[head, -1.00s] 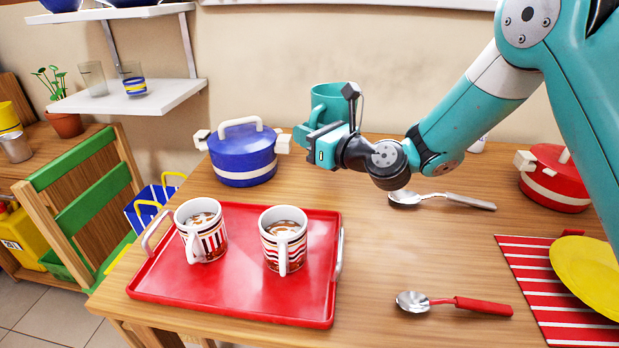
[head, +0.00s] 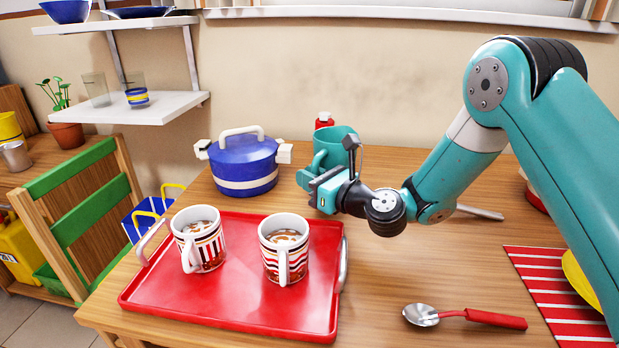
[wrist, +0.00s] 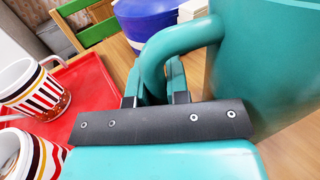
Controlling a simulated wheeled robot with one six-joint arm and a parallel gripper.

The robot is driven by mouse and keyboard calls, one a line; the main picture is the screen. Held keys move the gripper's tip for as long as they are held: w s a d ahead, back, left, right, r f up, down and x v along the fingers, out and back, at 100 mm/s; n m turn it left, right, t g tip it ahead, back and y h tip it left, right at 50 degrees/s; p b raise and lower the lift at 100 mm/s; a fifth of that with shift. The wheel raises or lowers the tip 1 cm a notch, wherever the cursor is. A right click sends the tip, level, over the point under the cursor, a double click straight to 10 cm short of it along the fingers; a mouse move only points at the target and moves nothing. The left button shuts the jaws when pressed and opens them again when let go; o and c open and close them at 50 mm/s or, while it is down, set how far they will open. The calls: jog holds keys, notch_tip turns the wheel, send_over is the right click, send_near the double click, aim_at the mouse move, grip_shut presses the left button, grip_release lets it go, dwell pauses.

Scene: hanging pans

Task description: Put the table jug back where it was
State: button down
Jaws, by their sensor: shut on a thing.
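The teal table jug (head: 338,141) is upright at the back of the wooden table, to the right of the blue pot. My gripper (head: 318,182) is shut on the jug's handle, which faces left. In the wrist view the jug's wall (wrist: 265,60) fills the right side, and my gripper (wrist: 157,92) closes around the lower part of its curved handle (wrist: 165,45). My wrist hides the jug's base in the head view, so I cannot tell whether it touches the table.
A blue pot (head: 243,168) stands left of the jug, and a red-capped bottle (head: 324,120) stands behind it. A red tray (head: 225,311) with two striped mugs (head: 199,240) is in front. A red-handled spoon (head: 470,316) lies at front right. The table's middle is clear.

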jog(key=c, duration=1.1)
grip_release()
jog(key=shift+f, duration=0.1)
jog(key=shift+r, duration=0.25)
jog(key=b+v, duration=0.2)
jog(key=v, duration=0.1)
jog(key=b+v, duration=0.3)
jog(key=v, duration=0.1)
jog(key=b+v, duration=0.2)
jog(key=v, duration=0.2)
jog(key=shift+w+f, duration=0.1)
jog(key=shift+f, duration=0.15)
jog(key=shift+s+d+r+b, duration=0.2)
jog(key=shift+s+d+b, duration=0.2)
jog(key=shift+s+b, duration=0.1)
